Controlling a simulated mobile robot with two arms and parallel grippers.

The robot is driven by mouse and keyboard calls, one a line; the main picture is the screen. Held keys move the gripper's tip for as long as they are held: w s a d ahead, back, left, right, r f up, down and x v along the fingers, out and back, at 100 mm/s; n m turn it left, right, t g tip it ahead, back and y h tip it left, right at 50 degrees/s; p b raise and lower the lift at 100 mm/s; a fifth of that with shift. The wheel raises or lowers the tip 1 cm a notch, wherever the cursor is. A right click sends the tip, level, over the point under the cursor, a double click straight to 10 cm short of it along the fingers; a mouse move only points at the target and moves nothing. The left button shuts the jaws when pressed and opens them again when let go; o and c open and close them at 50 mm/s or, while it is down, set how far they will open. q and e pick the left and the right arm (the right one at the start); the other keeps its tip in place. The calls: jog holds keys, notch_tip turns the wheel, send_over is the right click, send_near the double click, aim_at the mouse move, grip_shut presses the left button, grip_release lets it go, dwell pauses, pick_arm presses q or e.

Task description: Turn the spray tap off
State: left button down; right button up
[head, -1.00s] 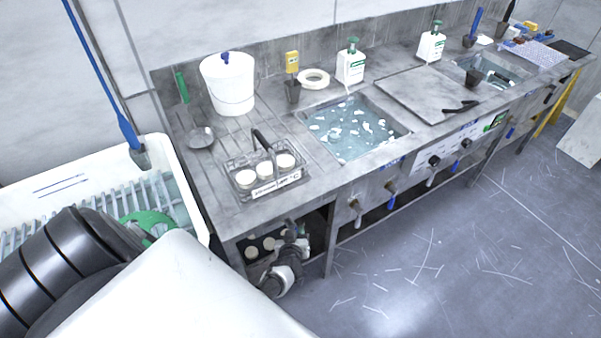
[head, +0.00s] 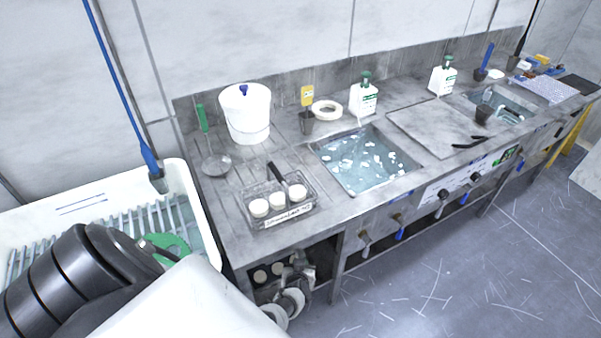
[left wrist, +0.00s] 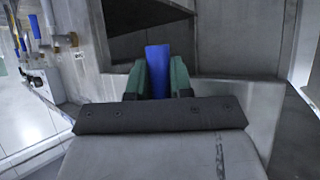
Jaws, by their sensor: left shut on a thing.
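In the left wrist view, the green-padded fingers of my left gripper (left wrist: 158,78) are shut on a blue lever (left wrist: 158,62), which stands up between the pads. A grey metal panel and a dark opening lie behind it. In the head view, my left wrist is low at the bench's left front, by the shelf opening, and the held lever is hidden there. Other taps line the bench front: one with a pale lever (head: 364,244) and one with a blue lever (head: 400,232). I cannot tell from labels which is the spray tap. My right gripper is not in view.
The steel bench (head: 235,232) carries a rack of pale pucks (head: 290,218), a white bucket (head: 246,115) and a water-filled sink (head: 360,165). A white basin (head: 60,230) stands at the left. The floor (head: 440,280) in front is clear.

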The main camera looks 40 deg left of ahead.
pick_arm(q)
jog(key=c, duration=1)
grip_release()
jog(key=p+v, duration=0.8)
jog(key=v, duration=0.3)
jog(key=shift+p, duration=0.35)
jog(key=shift+f, duration=0.1)
jog(key=s+d+f+m+g+h+b, duration=0.25)
jog(key=s+f+b, duration=0.25)
jog(key=s+f, duration=0.3)
jog(key=s+d+f+m+g+h+b, duration=0.1)
jog(key=s+d+f+m+h+b, duration=0.25)
jog(key=s+f, duration=0.4)
jog(key=s+f+m+g+b, duration=0.1)
jog(key=s+f+b, duration=0.1)
jog(key=s, duration=0.3)
jog(key=s+f+m+g+b, duration=0.1)
jog(key=s+f+g+b, duration=0.1)
jog(key=s+f, duration=0.2)
jog(key=s+f+m+g+b, duration=0.1)
jog(key=s+f+g, duration=0.1)
jog(key=s, duration=0.4)
jog(key=shift+s+f+b, duration=0.2)
jog(key=shift+f+b, duration=0.2)
jog(key=shift+f, duration=0.4)
